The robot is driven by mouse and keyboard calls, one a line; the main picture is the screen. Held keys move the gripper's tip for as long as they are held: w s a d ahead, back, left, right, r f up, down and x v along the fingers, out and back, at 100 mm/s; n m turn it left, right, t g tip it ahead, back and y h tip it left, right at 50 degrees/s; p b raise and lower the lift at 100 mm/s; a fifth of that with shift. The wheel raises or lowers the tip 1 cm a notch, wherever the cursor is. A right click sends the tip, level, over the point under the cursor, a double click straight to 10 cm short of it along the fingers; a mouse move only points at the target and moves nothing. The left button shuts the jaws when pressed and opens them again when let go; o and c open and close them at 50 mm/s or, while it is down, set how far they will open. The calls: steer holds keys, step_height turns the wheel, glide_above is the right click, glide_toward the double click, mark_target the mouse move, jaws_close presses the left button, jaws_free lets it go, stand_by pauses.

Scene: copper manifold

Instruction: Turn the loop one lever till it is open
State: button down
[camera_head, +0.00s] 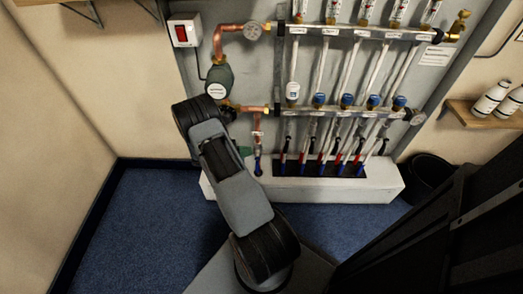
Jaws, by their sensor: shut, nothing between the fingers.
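The copper manifold stands on a grey back panel (268,70), with an upper rail (350,33) and a lower rail (345,112). Several loop pipes hang below the lower rail, each with a small dark lever-like part; the leftmost one (287,145) is near the left end. The tags are too small to read, so I cannot tell for certain which is loop one or how its lever is turned. My arm rises in front of the manifold's lower left. My gripper does not show; the arm's own links seem to hide it.
A pump (219,78) and copper pipe (232,32) are left of the rails, beside a red switch (182,33). A white plinth (385,185) runs below. A black bin (432,172) and a shelf with white bottles (490,99) are at right. Blue carpet at left is clear.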

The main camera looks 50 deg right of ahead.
mark_target(287, 146)
steer(key=b+x, duration=0.3)
steer(key=x, duration=1)
